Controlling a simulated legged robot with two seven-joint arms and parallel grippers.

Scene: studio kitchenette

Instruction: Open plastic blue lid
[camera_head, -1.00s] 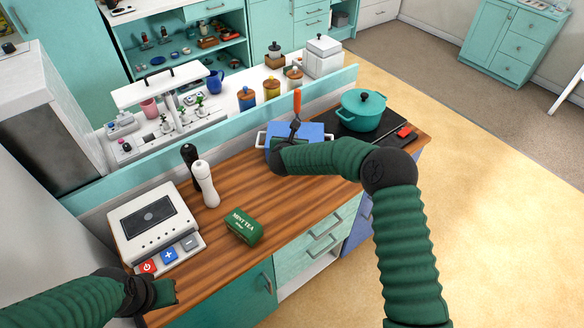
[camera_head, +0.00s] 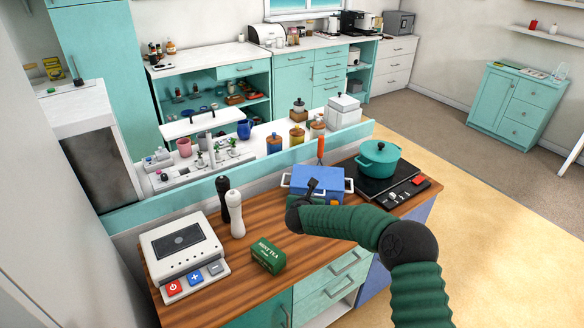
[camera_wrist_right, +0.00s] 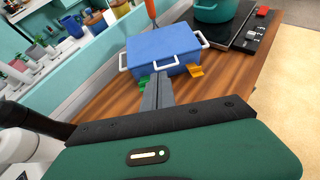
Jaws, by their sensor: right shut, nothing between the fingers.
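The blue plastic box with its blue lid (camera_head: 322,181) sits on the wooden counter, left of the stove. It also shows in the right wrist view (camera_wrist_right: 163,48), with white handles on its sides and coloured clips, one green and one orange, at its lower edge. The lid looks closed. My right gripper (camera_head: 312,186) is in front of the box; in the right wrist view its fingers (camera_wrist_right: 157,88) are together and empty, pointing at the box's near side. I cannot tell whether they touch it. My left gripper is out of view.
A teal pot (camera_head: 379,158) stands on the black stove (camera_head: 392,184) to the right. An orange-handled utensil (camera_head: 320,149) is behind the box. A green tea box (camera_head: 267,256), white shaker (camera_head: 237,214) and scale-like device (camera_head: 182,250) stand left. The counter between is clear.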

